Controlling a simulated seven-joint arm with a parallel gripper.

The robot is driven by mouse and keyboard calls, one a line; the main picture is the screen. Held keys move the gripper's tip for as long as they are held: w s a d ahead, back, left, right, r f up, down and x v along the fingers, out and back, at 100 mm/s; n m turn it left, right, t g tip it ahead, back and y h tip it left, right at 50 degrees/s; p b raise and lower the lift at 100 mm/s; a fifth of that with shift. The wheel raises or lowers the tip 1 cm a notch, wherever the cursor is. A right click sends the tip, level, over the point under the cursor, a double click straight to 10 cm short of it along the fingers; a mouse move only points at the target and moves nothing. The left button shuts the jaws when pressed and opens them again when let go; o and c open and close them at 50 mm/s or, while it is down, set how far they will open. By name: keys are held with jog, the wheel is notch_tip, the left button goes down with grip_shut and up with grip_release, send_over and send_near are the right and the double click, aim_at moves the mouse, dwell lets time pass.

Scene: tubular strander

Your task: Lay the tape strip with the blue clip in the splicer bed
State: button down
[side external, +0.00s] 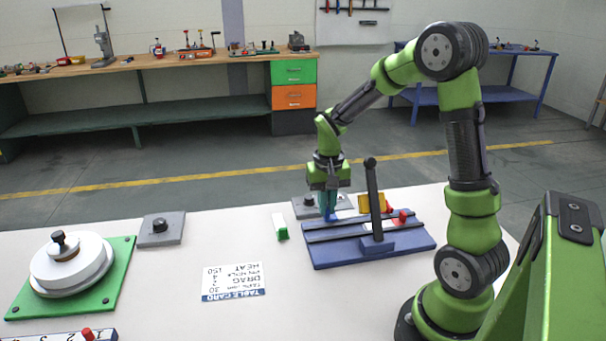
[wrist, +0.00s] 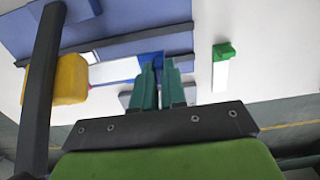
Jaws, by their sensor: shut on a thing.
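My gripper (side external: 328,216) points down at the back left end of the blue splicer bed (side external: 334,254). In the wrist view its teal fingers (wrist: 159,68) are shut on the blue clip (wrist: 150,57), partly hiding it. The white tape strip (wrist: 115,70) runs left from the clip, lengthwise along the bed's dark rails (wrist: 120,43). Its far end passes by the yellow block (wrist: 70,79). I cannot tell whether the strip touches the bed or hangs just above it.
A white strip with a green clip (side external: 282,233) lies left of the bed. A dark upright post (side external: 374,195) stands at the bed's front, near the yellow block and red knobs. A table card (side external: 233,282), grey plate (side external: 162,228) and white reel (side external: 70,262) lie farther left.

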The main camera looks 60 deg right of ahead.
aim_at(326, 219)
jog(key=shift+f, duration=2.45)
jog(key=c, duration=1.1)
grip_release()
notch_tip(326, 219, up, 17)
jog(key=shift+w+f, duration=0.1)
